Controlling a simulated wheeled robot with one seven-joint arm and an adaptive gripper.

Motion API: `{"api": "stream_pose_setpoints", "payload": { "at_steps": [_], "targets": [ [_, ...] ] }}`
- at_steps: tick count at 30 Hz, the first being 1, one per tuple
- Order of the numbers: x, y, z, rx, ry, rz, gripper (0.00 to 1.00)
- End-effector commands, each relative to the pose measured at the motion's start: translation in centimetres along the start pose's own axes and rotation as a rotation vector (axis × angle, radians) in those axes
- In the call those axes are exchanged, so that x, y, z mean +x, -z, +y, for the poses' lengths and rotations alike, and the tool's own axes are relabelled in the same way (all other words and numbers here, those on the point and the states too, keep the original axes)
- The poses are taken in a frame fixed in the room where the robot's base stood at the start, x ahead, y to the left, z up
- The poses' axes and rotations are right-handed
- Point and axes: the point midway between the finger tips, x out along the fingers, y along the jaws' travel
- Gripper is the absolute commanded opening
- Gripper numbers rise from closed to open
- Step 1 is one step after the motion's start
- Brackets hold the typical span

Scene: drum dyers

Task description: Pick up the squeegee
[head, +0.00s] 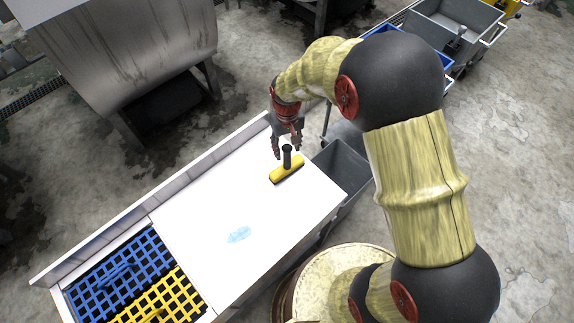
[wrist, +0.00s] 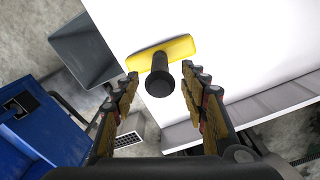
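The squeegee (head: 286,172) has a yellow head and a short black handle that stands up. It lies on the white tabletop (head: 215,205) near the table's far right end. My gripper (head: 287,154) is above it, fingers pointing down and open. In the wrist view the squeegee's yellow head (wrist: 165,53) is just beyond the fingertips. Its black handle points toward the camera, between the two open fingers of my gripper (wrist: 159,78). I see no clear contact between the fingers and the handle.
Blue and yellow grids (head: 120,272) fill the table's near left end. A pale blue patch (head: 239,234) marks the tabletop. A grey bin (head: 342,168) stands beside the table's right end. A large steel drum machine (head: 125,50) is behind the table. The tabletop around the squeegee is clear.

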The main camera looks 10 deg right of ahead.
Motion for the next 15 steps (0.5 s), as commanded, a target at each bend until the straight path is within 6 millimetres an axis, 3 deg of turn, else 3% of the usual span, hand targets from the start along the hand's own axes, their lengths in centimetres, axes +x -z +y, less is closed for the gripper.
{"api": "stream_pose_setpoints", "payload": {
  "at_steps": [15],
  "targets": [
    [-0.01,0.00,0.00,0.000,0.000,0.000,0.12]
  ]
}}
